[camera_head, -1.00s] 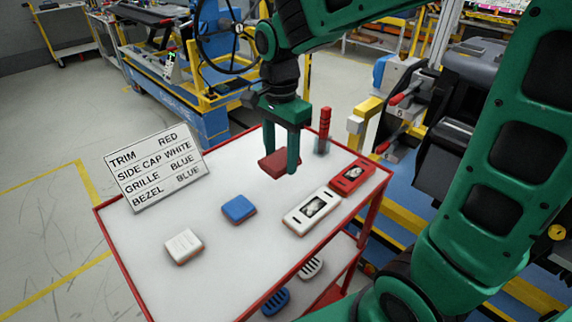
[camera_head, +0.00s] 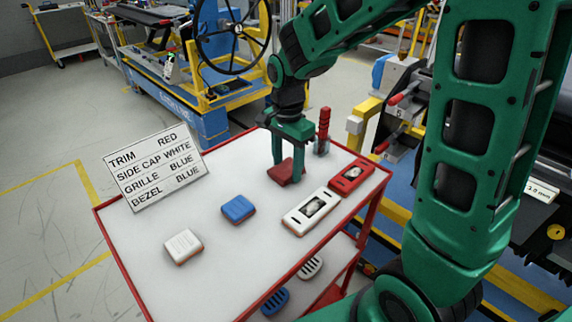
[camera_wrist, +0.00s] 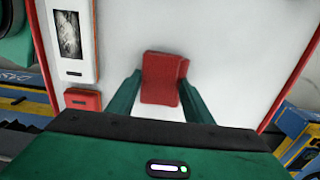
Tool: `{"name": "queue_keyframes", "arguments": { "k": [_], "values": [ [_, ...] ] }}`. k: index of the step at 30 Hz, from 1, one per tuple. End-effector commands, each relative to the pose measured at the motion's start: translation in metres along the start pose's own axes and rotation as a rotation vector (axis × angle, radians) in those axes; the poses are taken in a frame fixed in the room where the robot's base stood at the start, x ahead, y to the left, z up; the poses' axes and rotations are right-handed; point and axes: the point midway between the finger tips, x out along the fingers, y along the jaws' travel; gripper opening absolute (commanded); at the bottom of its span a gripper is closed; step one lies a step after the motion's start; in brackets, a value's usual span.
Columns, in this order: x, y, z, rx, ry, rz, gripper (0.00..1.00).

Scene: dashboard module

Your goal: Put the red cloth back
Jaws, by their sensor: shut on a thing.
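The red cloth (camera_head: 281,173) is a small folded red block at the back of the white cart top (camera_head: 230,265). In the wrist view the red cloth (camera_wrist: 161,78) lies between the two green fingers. My gripper (camera_head: 287,178) is shut on it, with the fingers pointing down. The cloth is at or very near the tabletop; I cannot tell if it touches. A blue cloth (camera_head: 238,209) and a white cloth (camera_head: 183,246) lie in line to the front left of it.
A white bezel (camera_head: 311,211) and a red one (camera_head: 351,177) lie on the right side. A red stick (camera_head: 324,130) stands in a holder at the back. A sign (camera_head: 155,167) stands at the left edge. Grilles (camera_head: 275,301) sit on the lower shelf.

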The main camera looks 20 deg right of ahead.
Motion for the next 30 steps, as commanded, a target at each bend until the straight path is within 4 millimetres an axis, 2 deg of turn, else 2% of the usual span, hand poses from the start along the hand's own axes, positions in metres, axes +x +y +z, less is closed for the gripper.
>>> {"name": "queue_keyframes", "arguments": {
  "k": [4,5,6,7,15,19,23,30],
  "values": [
    [0.003,0.0,0.0,0.0,0.0,0.0,0.25],
    [0.002,0.0,0.0,0.0,0.0,0.0,0.53],
    [0.002,0.0,0.0,0.0,0.0,0.0,0.63],
    [0.002,0.0,0.0,0.0,0.0,0.0,0.65],
    [0.001,0.0,0.001,-0.001,0.0,0.0,0.65],
    [-0.006,-0.001,0.001,-0.001,0.0,-0.001,0.65],
    [-0.024,-0.002,0.001,-0.001,0.001,-0.005,0.65],
    [-0.073,-0.002,0.001,-0.001,0.001,-0.005,0.65]
  ]
}}
